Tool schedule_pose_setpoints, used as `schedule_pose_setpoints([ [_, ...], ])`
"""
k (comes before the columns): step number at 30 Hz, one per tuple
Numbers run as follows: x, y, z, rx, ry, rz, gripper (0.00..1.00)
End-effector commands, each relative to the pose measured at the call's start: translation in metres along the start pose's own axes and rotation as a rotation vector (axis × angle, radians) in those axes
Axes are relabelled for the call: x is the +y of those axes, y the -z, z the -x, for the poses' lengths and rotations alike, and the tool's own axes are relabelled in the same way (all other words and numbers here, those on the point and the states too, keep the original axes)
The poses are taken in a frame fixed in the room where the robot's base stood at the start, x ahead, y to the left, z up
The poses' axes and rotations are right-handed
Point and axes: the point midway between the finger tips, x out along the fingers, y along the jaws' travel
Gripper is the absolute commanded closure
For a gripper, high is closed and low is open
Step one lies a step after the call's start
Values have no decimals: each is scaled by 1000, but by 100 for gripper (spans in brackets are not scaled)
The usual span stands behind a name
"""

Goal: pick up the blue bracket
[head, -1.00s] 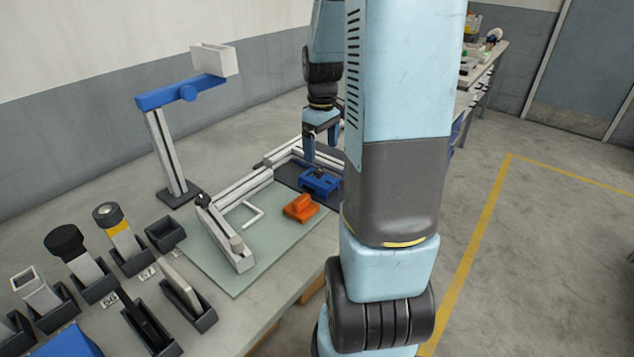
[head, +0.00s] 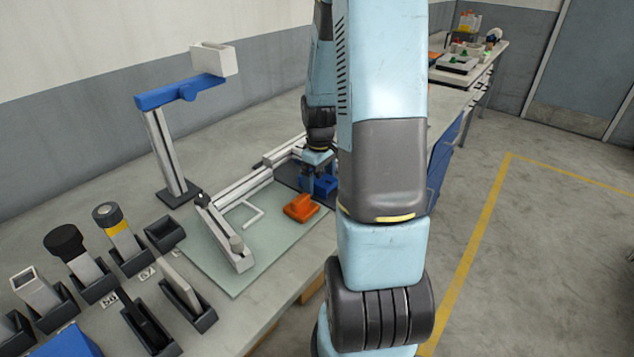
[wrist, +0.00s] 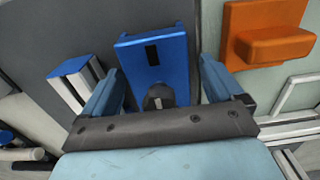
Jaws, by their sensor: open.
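The blue bracket (wrist: 172,52) lies on a dark mat (wrist: 65,28). In the wrist view it shows between the two fingers of my gripper (wrist: 160,88), which is open, with a finger on each side. A dark rounded part with a light slot covers the bracket's near end in that view. In the head view my gripper (head: 314,172) is down at the blue bracket (head: 325,186), and my arm hides part of both. Whether the fingers touch the bracket cannot be told.
An orange bracket (head: 301,208) lies close by on the pale green mat (head: 235,278); it also shows in the wrist view (wrist: 268,40). Aluminium rails (head: 232,190) stand beside and behind. A lamp-like stand (head: 165,150) rises at the back left. Tools in black holders fill the left front.

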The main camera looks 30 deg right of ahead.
Motion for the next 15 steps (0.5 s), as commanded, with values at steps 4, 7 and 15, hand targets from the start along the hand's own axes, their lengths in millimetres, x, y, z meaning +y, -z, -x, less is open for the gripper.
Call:
schedule_pose_setpoints([
  [4,0,0,-2,1,-1,0,6],
  [7,0,0,-2,1,-1,0,6],
  [15,1,0,-2,1,-1,0,30],
])
